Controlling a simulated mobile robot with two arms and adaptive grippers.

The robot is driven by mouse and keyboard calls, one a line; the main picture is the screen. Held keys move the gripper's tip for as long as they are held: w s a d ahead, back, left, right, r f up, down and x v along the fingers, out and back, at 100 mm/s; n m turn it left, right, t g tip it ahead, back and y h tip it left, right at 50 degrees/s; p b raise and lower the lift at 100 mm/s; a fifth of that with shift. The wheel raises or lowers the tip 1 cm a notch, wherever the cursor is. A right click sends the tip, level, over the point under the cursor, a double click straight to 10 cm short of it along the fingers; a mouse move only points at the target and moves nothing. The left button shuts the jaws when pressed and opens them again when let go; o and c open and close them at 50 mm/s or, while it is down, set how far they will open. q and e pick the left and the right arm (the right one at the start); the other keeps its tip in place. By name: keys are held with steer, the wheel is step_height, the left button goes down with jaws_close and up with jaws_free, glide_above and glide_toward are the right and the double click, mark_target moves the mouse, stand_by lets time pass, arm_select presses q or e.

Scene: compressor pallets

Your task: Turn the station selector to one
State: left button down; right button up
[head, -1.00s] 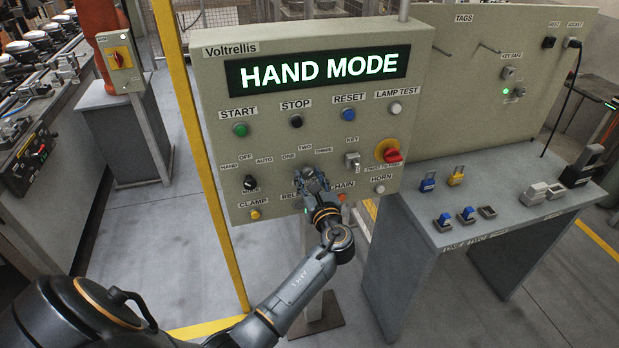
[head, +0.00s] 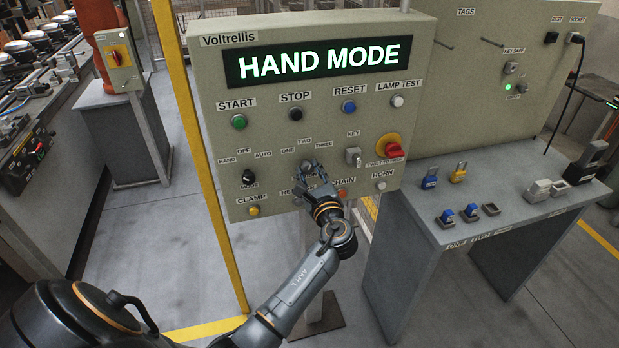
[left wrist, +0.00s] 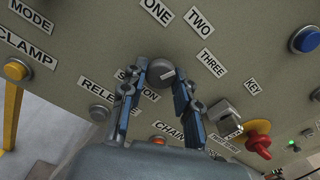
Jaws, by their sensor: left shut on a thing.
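The station selector (left wrist: 160,72) is a round dark knob on the panel, with the labels ONE (left wrist: 156,11), TWO (left wrist: 199,22) and THREE (left wrist: 211,63) around it. My left gripper (left wrist: 158,76) has its fingers on both sides of the knob and is shut on it. In the head view my left gripper (head: 313,171) covers most of the knob, below the same labels. I cannot tell which label the knob points at. The panel display (head: 318,62) reads HAND MODE. My right gripper is not in view.
Push buttons lie above and below. A grey table (head: 470,210) with padlocks stands at right. A yellow post (head: 205,160) stands at left.

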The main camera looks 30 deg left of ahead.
arm_select(q)
steer(key=n+b, duration=0.2)
steer(key=n, duration=0.1)
steer(key=n+b, duration=0.3)
steer(key=shift+f+n, duration=0.2)
steer(key=shift+n, duration=0.1)
steer(key=n+b, duration=0.2)
steer(key=n, duration=0.1)
steer(key=shift+b, duration=0.35)
steer(key=shift+r+n+b, duration=0.2)
steer(key=shift+n+b, duration=0.95)
steer(key=shift+n, duration=0.55)
steer(key=c, duration=1)
jaws_free()
steer(key=shift+r, duration=0.15)
